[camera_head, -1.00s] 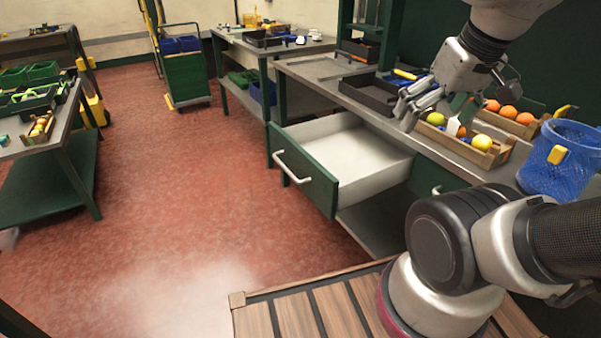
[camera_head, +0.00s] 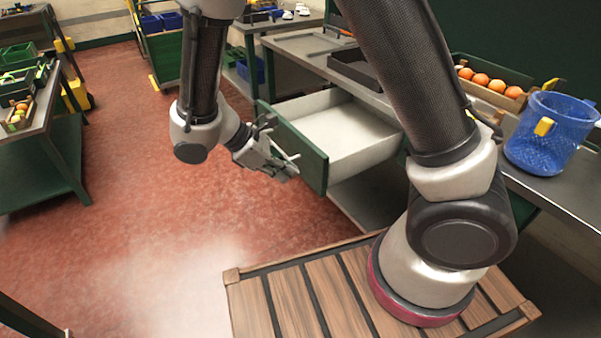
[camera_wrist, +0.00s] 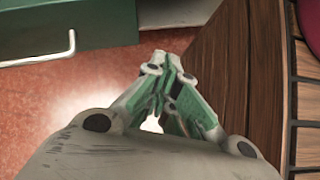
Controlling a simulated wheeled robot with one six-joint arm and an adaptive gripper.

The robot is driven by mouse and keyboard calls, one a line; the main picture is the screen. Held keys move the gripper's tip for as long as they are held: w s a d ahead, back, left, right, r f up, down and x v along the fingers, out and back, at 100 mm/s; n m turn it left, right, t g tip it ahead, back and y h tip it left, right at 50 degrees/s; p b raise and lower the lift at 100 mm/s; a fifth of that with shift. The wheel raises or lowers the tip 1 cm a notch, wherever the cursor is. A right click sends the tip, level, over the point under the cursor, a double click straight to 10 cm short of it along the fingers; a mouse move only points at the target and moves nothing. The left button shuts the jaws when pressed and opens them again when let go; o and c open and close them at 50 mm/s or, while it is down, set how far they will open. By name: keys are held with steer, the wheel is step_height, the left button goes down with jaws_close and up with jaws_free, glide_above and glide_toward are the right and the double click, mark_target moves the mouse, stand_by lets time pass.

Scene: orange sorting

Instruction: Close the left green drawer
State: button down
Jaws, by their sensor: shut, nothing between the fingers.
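The left green drawer (camera_head: 300,150) is pulled out from the workbench, with its pale, empty-looking inside (camera_head: 350,128) showing. My gripper (camera_head: 291,168) is in front of the drawer's green front and hides part of it, including most of the handle. In the wrist view the green front (camera_wrist: 100,20) and its pale bar handle (camera_wrist: 68,48) are at the upper left. There my gripper's fingertips (camera_wrist: 170,62) are together and empty, to the right of the handle and apart from it.
The workbench (camera_head: 545,190) carries a crate of oranges (camera_head: 490,92) and a blue basket (camera_head: 550,140). A slatted wooden platform (camera_head: 315,300) lies under my arm's base. Another bench (camera_head: 40,130) stands at the far left. The red floor (camera_head: 150,220) between is clear.

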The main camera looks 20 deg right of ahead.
steer(key=w+a+f+n+t, duration=0.3)
steer(key=w+a+n, duration=0.1)
steer(key=w+n, duration=0.15)
steer(key=shift+m+h, duration=0.35)
steer(key=shift+h, duration=0.05)
steer(key=shift+w+d+f, duration=0.45)
steer(key=shift+d+f, duration=0.6)
steer(key=shift+d, duration=0.75)
steer(key=shift+w+d+f, duration=0.5)
steer(key=shift+d+f, duration=0.6)
steer(key=shift+d, duration=0.65)
steer(key=shift+w+d+f, duration=0.45)
steer(key=shift+d+f, duration=0.6)
steer(key=shift+d, duration=0.75)
